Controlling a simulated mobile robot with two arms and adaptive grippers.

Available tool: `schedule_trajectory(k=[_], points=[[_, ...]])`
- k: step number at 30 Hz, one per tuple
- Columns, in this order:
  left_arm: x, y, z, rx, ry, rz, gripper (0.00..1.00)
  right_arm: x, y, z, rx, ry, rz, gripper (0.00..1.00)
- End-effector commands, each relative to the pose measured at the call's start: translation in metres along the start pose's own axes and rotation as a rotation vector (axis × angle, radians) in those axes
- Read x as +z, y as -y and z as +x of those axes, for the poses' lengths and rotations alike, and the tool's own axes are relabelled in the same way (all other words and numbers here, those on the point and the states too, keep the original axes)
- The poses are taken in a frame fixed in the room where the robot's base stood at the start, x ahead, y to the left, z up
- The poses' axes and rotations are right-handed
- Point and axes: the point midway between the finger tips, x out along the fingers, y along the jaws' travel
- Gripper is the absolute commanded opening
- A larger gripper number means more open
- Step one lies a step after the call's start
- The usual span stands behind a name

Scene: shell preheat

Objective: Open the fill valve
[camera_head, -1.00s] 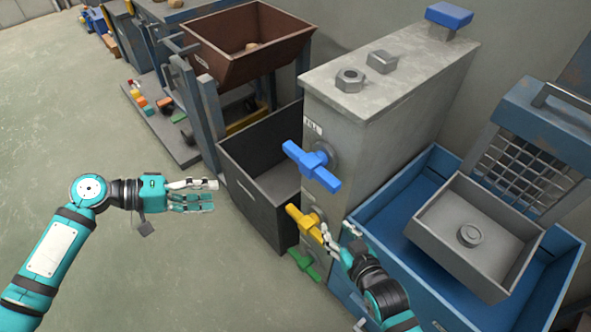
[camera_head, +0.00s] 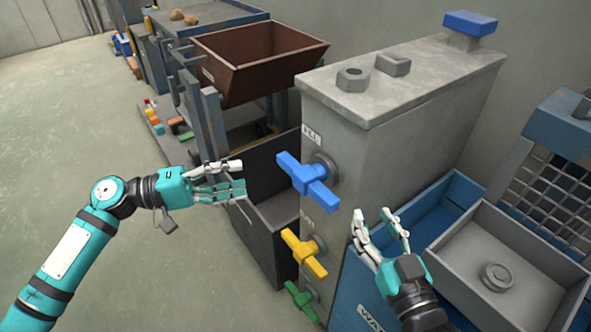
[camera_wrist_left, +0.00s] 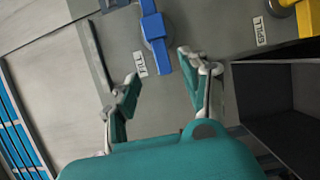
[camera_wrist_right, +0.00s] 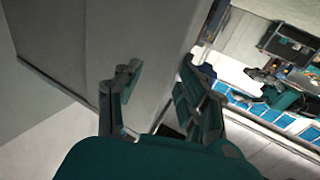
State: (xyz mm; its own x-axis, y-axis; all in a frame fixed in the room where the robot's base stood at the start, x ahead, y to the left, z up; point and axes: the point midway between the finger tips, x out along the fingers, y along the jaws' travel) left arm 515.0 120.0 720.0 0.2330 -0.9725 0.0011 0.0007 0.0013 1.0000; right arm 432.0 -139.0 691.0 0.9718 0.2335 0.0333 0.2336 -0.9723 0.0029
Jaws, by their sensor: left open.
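The fill valve has a blue bar handle (camera_head: 307,181) on the front of the grey tank (camera_head: 400,90), below a small FILL label (camera_head: 311,135). My left gripper (camera_head: 242,178) is open and empty, to the left of the blue handle and apart from it, fingers pointing at it. In the left wrist view the blue handle (camera_wrist_left: 155,32) and FILL label (camera_wrist_left: 140,64) lie beyond the open fingers (camera_wrist_left: 160,75). My right gripper (camera_head: 372,216) is open and empty, right of and below the blue handle, beside the tank.
A yellow handle (camera_head: 303,253) and a green handle (camera_head: 302,301) sit lower on the tank. A dark open bin (camera_head: 262,240) stands behind them at left. A blue tray (camera_head: 455,196) with a grey box (camera_head: 535,250) is at right. Floor at left is clear.

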Motion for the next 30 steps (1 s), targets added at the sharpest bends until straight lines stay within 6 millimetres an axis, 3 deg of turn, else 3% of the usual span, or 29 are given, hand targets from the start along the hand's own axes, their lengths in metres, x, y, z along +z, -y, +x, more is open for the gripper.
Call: schedule_trajectory(k=[9,15,21,30], points=[[0.000,0.000,0.072,0.001,0.002,0.002,0.46,-0.017,0.003,0.001,-0.006,-0.103,0.003,0.40],[0.000,0.000,0.104,0.001,0.000,0.001,0.46,-0.026,0.004,0.001,-0.008,-0.154,0.004,0.40],[0.000,0.001,0.120,-0.002,-0.001,0.001,0.46,-0.030,0.004,0.000,-0.009,-0.178,0.004,0.40],[0.000,0.001,0.121,-0.001,-0.001,0.000,0.46,-0.032,0.004,0.000,-0.009,-0.184,0.005,0.40]])
